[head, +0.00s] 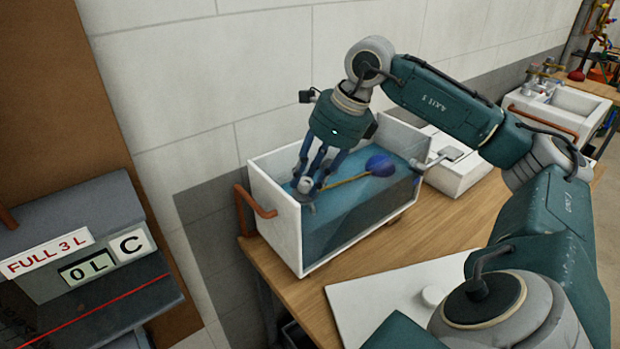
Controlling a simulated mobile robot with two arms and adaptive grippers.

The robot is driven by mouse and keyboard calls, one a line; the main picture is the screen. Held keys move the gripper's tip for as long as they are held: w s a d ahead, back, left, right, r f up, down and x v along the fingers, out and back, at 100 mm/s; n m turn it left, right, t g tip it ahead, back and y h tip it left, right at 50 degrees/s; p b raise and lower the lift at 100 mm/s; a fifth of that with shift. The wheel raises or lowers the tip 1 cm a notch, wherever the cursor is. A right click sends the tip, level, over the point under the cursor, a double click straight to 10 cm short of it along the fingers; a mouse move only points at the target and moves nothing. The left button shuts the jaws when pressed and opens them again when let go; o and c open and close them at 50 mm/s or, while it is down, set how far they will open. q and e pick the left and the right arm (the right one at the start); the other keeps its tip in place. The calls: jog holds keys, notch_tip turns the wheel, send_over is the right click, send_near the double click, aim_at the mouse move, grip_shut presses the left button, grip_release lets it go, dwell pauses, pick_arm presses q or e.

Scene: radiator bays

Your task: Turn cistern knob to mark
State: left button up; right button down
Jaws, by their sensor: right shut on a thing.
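The open cistern (278,226) is a white tank with a cut-away or clear front, standing on the wooden bench. Inside, a blue float ball (381,165) sits on a thin brass rod (345,180) that runs left to my right gripper. My right gripper (308,184) reaches down into the cistern's left part. Its fingers are shut around a small grey knob (306,185). The fingers partly cover the knob, and I cannot make out a mark on it. My left gripper is not in view.
A grey box (85,225) at left carries signs reading "FULL 3 L", "0 L" and "C". A copper pipe (254,200) bends beside the cistern. A white lid-like slab (385,300) lies on the bench (430,225). A white sink unit (560,108) stands at the back right.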

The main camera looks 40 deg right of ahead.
jog(key=shift+w+d+r, duration=0.1)
jog(key=shift+w+r, duration=0.2)
jog(key=shift+r, duration=0.1)
jog(key=c, duration=1.7)
grip_release()
jog(key=shift+o, duration=1.2)
jog(key=shift+f, duration=0.2)
jog(key=v, duration=1.2)
jog(key=shift+s+a+f, duration=0.1)
jog(key=shift+a, duration=0.1)
